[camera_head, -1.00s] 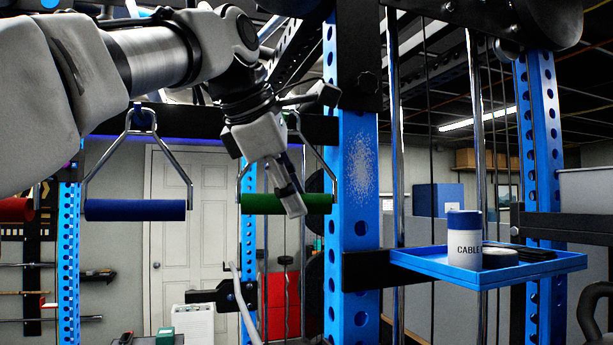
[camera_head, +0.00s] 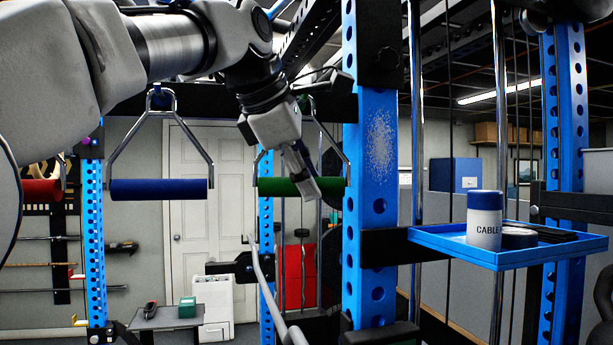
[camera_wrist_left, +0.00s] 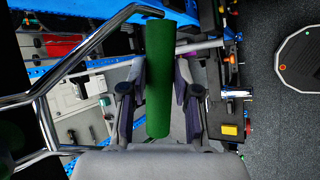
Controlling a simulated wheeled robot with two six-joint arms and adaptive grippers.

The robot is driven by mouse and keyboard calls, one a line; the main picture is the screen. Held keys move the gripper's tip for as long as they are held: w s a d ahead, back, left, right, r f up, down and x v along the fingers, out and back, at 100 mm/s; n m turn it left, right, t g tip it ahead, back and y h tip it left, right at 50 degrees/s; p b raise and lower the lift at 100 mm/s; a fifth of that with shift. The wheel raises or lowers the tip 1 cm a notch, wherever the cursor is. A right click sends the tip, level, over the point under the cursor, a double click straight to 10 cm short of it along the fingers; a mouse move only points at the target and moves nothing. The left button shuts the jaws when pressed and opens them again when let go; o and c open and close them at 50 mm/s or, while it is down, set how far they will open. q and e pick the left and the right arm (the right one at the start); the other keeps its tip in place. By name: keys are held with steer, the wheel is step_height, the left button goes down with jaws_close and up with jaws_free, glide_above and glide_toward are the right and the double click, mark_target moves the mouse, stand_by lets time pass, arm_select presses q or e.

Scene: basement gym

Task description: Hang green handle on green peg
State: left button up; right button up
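The green handle (camera_head: 300,187) is a green grip on a metal frame, hanging level at the rack's crossbar. My left gripper (camera_head: 308,176) reaches down from above at the right part of the grip, one finger crossing in front. In the left wrist view the green grip (camera_wrist_left: 159,85) lies lengthwise between the two fingers of my left gripper (camera_wrist_left: 161,70). The fingers lie very near its sides; whether both press on it is unclear. My right gripper is not in view.
A blue handle (camera_head: 159,189) and a red handle (camera_head: 42,190) hang to the left. A blue upright (camera_head: 371,210) stands just right of the green handle. A blue tray (camera_head: 550,255) with a white-and-blue can (camera_head: 484,222) sits further right.

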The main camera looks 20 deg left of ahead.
arm_select(q)
steer(key=o, duration=0.5)
